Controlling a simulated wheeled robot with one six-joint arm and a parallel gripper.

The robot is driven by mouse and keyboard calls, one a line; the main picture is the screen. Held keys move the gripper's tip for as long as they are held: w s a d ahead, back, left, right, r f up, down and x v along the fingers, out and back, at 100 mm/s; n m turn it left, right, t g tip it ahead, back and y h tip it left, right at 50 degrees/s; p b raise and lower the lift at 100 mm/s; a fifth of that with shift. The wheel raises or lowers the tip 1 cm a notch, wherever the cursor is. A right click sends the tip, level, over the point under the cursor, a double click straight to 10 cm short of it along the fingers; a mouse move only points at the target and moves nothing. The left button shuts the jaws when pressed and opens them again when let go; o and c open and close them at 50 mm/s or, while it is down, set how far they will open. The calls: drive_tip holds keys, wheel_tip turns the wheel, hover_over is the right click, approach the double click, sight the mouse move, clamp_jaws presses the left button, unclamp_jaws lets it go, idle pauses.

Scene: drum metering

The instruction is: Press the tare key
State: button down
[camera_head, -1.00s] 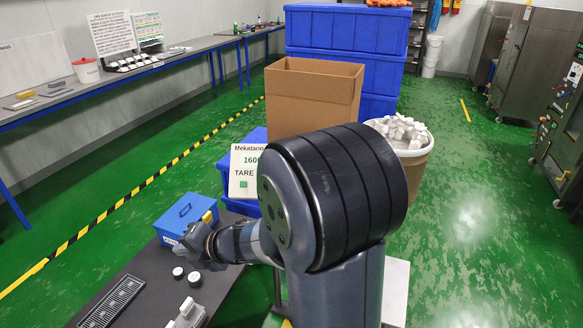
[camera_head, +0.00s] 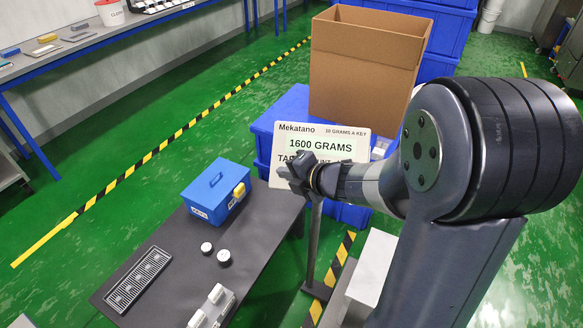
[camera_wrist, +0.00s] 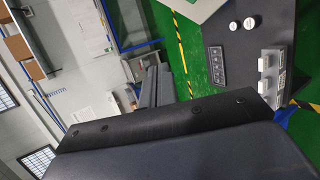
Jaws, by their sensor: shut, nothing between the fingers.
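The white indicator panel (camera_head: 336,142) stands on a post beyond the dark bench and reads 1600 GRAMS. Its lower line shows part of the word TARE at the left and part of another word, ending in UNT. The green tare key is not visible; my gripper and wrist cover the panel's lower part. My gripper (camera_head: 284,173) is shut and empty, in front of the panel's lower left corner in the head view. I cannot tell whether it touches the panel. The wrist view does not clearly show the key.
A blue box (camera_head: 215,190) with a yellow latch, two round white-topped pieces (camera_head: 224,256) and a dark slotted tray (camera_head: 140,278) lie on the bench (camera_head: 185,245). A large cardboard box (camera_head: 362,75) stands behind the panel. Green floor is clear to the left.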

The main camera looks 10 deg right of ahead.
drive_tip(key=shift+w+f, duration=0.1)
drive_tip(key=w+d+f+b, duration=0.1)
drive_tip(key=w+f+b, duration=0.2)
drive_tip(key=w+f, duration=0.3)
drive_tip(key=shift+d+b, duration=0.2)
drive_tip(key=shift+b, duration=0.2)
drive_tip(key=shift+f, duration=0.1)
idle(2.0)
drive_tip(key=shift+w+f, duration=0.2)
drive_tip(key=shift+w, duration=0.05)
drive_tip(key=shift+w+d+f+b, duration=0.1)
drive_tip(key=shift+w+f+b, duration=0.1)
drive_tip(key=shift+f+b, duration=0.15)
idle(0.7)
drive_tip(key=shift+r, duration=0.2)
drive_tip(key=shift+s+r+p, duration=0.3)
drive_tip(key=shift+s+r, duration=0.15)
drive_tip(key=shift+s, duration=0.05)
